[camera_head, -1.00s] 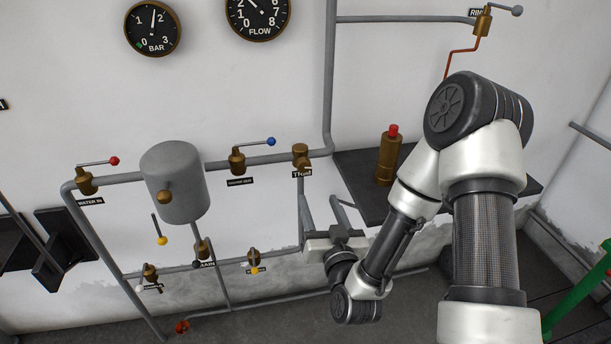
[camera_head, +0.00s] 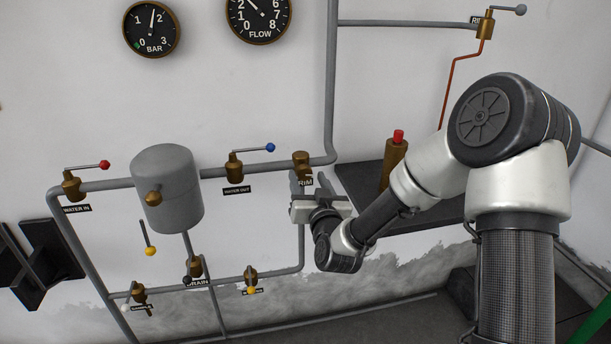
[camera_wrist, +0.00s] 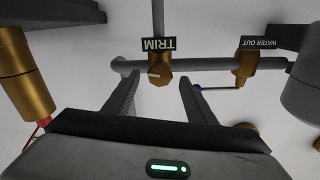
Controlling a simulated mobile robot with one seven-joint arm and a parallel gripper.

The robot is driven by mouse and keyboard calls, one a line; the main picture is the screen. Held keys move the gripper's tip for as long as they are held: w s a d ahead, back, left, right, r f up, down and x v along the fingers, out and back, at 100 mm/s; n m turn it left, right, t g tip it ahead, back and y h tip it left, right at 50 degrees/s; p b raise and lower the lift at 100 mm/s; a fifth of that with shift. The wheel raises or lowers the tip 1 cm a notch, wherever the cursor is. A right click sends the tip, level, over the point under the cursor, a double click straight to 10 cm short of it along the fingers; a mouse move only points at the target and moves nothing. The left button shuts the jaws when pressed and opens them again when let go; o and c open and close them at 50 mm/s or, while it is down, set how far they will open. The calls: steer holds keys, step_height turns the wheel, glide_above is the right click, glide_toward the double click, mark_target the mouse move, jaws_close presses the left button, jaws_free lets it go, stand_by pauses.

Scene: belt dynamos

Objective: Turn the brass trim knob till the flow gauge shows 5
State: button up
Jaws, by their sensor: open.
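The brass trim knob (camera_head: 301,160) sits on the grey pipe, right of the water-out valve, with its TRIM label partly hidden by my gripper in the head view. In the wrist view the knob (camera_wrist: 159,72) appears upside down, beyond and between my fingertips, with a pale pointer mark. My gripper (camera_head: 301,180) is open just below the knob; in the wrist view its fingers (camera_wrist: 156,82) stand apart on either side, with no clear contact. The flow gauge (camera_head: 259,14) is cut off at the top; its needle points up-left, between 2 and 4.
The water-out valve (camera_head: 234,168) with a blue-tipped lever is left of the knob. A grey tank (camera_head: 168,190) stands farther left. A dark shelf (camera_head: 357,179) with a red-topped brass cylinder (camera_head: 394,166) is at the right. The BAR gauge (camera_head: 151,29) is at upper left.

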mark_target(306, 174)
steer(key=shift+x, duration=1.7)
steer(key=c, duration=1)
steer(key=shift+f+m+b, duration=0.15)
steer(key=shift+m+b, duration=0.25)
steer(key=shift+b, duration=0.05)
steer(key=shift+c, duration=0.2)
steer(key=shift+m, duration=0.4)
steer(key=o, duration=1)
steer(key=shift+o, duration=0.2)
